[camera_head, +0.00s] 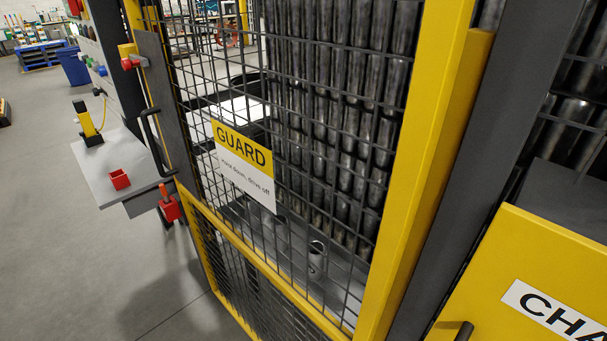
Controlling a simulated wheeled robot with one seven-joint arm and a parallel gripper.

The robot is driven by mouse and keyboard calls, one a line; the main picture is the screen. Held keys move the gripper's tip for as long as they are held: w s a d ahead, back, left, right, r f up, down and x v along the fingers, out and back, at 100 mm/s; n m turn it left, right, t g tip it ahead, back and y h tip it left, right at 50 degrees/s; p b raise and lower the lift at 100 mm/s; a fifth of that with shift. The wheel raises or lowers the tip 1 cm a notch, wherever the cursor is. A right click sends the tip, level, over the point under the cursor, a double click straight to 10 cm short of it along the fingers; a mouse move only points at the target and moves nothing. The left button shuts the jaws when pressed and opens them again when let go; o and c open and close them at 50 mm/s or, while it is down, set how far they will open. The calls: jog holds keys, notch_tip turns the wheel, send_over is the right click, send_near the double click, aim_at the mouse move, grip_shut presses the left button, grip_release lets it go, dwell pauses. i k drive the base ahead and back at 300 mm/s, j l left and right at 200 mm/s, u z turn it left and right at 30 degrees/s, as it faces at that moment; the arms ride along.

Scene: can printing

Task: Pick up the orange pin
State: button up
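A small upright orange pin (163,190) shows at the left of the head view. It stands at a red block (170,209) beside the lower left side of the yellow guard frame. Only the upper part of the pin shows, and I cannot tell how deep it sits in the block. My gripper is not in view.
A mesh guard door (228,199) with a "GUARD" sign (243,165) and dark handle (156,138) fills the middle. A grey shelf (108,160) holds a red open box (119,179) and a yellow-black device (87,124). Floor (50,240) at left is clear.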

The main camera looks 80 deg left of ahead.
aim_at(162, 187)
jog(key=u, duration=3.05)
jog(key=i+l, duration=0.1)
jog(key=i, duration=0.35)
jog(key=i+l+u, duration=0.1)
jog(key=i, duration=0.35)
